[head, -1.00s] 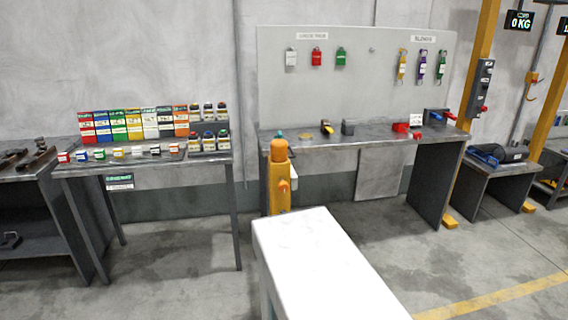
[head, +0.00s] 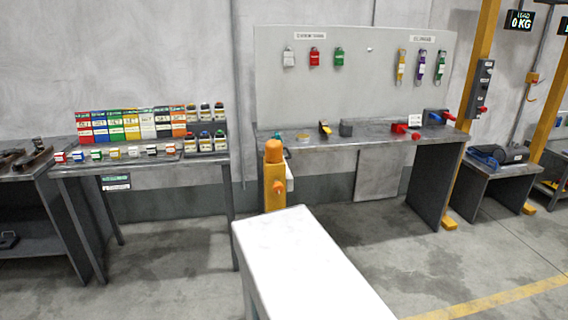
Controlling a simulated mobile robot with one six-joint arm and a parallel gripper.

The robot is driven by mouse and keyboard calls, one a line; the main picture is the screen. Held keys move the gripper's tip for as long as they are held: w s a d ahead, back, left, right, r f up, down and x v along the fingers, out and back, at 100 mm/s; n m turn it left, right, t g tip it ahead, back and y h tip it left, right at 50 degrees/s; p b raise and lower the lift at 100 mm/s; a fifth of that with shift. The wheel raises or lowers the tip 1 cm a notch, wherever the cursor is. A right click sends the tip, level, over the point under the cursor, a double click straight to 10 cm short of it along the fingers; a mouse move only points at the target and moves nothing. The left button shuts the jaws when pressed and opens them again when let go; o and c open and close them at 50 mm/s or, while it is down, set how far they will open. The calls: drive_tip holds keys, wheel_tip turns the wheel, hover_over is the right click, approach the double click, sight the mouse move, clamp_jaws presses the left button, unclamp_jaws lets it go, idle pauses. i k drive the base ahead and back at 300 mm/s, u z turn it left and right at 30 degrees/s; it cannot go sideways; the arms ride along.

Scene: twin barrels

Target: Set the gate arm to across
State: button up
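I cannot pick out a gate arm for certain. A yellow post (head: 274,185) with a rounded orange cap and a small orange knob stands upright near the middle of the head view. A narrow pale piece (head: 290,177) shows close against its right side; I cannot tell whether it is joined to the post. The post's lower end is hidden behind a large white block-like form (head: 305,260) in the foreground. My gripper cannot be made out in this view.
A grey workbench (head: 340,141) with a pegboard (head: 380,65) stands behind the post. A table (head: 140,167) with coloured boxes is at the left, and a low bench (head: 500,165) at the right. Open concrete floor (head: 170,245) lies left of the white form.

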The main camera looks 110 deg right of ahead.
sight(289, 182)
drive_tip(key=k, duration=3.05)
drive_tip(key=z, duration=2.3)
